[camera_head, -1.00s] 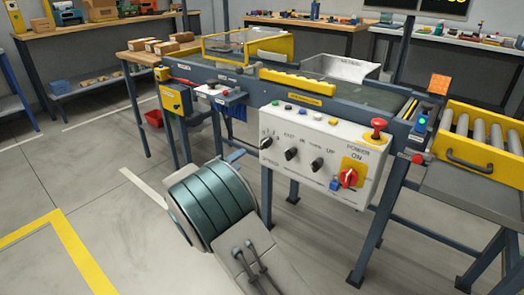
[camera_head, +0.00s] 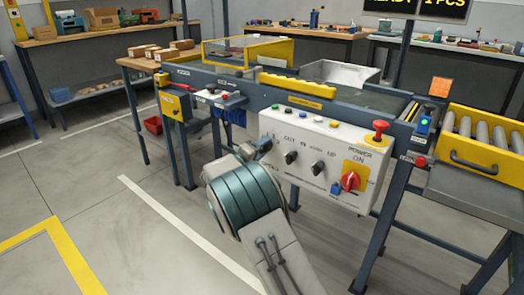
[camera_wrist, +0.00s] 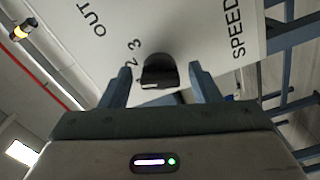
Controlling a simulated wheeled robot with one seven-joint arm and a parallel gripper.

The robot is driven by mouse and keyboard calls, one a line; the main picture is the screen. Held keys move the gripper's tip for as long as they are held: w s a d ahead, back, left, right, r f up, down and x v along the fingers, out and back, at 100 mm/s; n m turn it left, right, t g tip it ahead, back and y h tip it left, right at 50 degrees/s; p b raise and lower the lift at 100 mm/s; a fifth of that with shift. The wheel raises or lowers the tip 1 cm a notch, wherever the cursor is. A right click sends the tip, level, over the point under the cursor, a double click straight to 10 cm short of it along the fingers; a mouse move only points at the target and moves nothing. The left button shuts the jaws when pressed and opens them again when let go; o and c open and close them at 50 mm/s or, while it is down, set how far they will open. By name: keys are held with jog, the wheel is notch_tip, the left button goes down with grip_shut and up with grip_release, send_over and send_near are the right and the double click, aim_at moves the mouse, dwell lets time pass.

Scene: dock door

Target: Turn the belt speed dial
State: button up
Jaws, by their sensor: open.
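The white control panel (camera_head: 335,190) hangs on the front of the conveyor. Its leftmost dial is hidden behind my gripper (camera_head: 258,147) in the head view. In the wrist view, a black dial (camera_wrist: 159,72) sits on the white panel, with the numbers 2 and 3 beside it and the word SPEED to the right. My gripper (camera_wrist: 160,88) is open, with one finger on each side of this dial. I cannot tell whether the fingers touch it. Two other black dials, one near the middle (camera_head: 291,157) and one to its right (camera_head: 317,168), show clearly.
A red mushroom button (camera_head: 380,127) stands on the panel's top right, above a red power switch (camera_head: 351,181) on a yellow plate. A blue padlock (camera_head: 336,188) hangs beside the switch. A roller table (camera_head: 485,140) is at the right. Open floor lies to the left.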

jog(key=c, duration=1)
jog(key=shift+n+p, duration=0.3)
jog(key=shift+n, duration=0.2)
jog(key=n+p, duration=0.2)
jog(key=n, duration=0.1)
jog(key=shift+r+n, duration=0.1)
jog(key=shift+n, duration=0.3)
jog(key=n+p, duration=0.3)
jog(key=shift+n, duration=0.3)
jog(key=n+p, duration=0.4)
jog(key=shift+n+p, duration=1.15)
jog(key=shift+n, duration=0.55)
jog(key=shift+f, duration=0.25)
